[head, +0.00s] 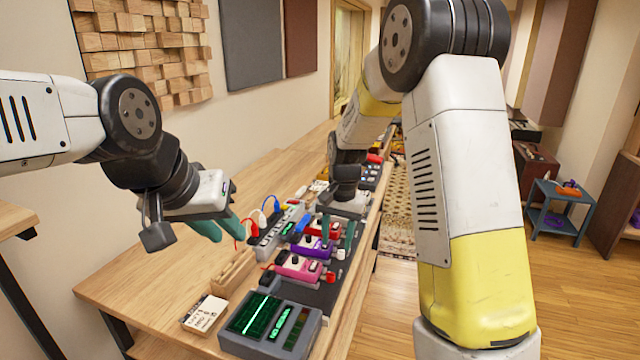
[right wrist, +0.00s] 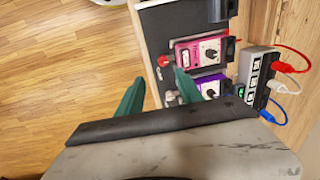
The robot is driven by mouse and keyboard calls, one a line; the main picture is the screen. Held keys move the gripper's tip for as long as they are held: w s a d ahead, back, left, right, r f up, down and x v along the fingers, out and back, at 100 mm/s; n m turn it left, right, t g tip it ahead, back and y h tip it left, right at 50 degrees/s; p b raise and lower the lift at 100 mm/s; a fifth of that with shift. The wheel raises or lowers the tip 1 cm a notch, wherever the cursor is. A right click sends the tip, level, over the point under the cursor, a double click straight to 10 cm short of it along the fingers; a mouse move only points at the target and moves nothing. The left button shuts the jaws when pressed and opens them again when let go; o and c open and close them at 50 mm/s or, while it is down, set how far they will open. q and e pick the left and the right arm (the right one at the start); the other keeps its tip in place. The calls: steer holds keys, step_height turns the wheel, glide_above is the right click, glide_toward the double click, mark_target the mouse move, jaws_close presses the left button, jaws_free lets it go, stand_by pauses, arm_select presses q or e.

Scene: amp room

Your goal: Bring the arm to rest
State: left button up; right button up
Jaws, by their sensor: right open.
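My right arm (head: 475,190) reaches over the table from the right side of the head view. My right gripper (head: 338,235) points down over the pedals, its green fingers apart. In the right wrist view my right gripper (right wrist: 158,88) is open with nothing between the fingers; a pink pedal (right wrist: 201,52) and a purple pedal (right wrist: 212,86) lie beside the right-hand finger. My left gripper (head: 218,228) hangs above the table at the left, with green fingers close together in this view. Whether they touch is unclear, and no object shows in them.
A pedalboard (head: 322,297) carries pink (head: 298,267), purple and red pedals. A power strip (head: 268,240) with coloured plugs lies beside it. A green-screened device (head: 270,325) and a card (head: 204,314) sit at the near end. Floor (head: 575,290) is open at right.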

steer(key=s+d+r+n+t+y, duration=0.25)
steer(key=s+d+r, duration=0.25)
steer(key=s+r, duration=0.7)
steer(key=s+d+r+n+t, duration=0.1)
steer(key=s+d+r, duration=0.1)
steer(key=s, duration=0.3)
steer(key=s+d+r+n+t, duration=0.1)
steer(key=s+r+t, duration=0.1)
steer(key=s+r, duration=0.2)
steer(key=shift+s+d+r+h, duration=0.25)
steer(key=shift+s+d+h, duration=0.15)
steer(key=shift+s, duration=0.6)
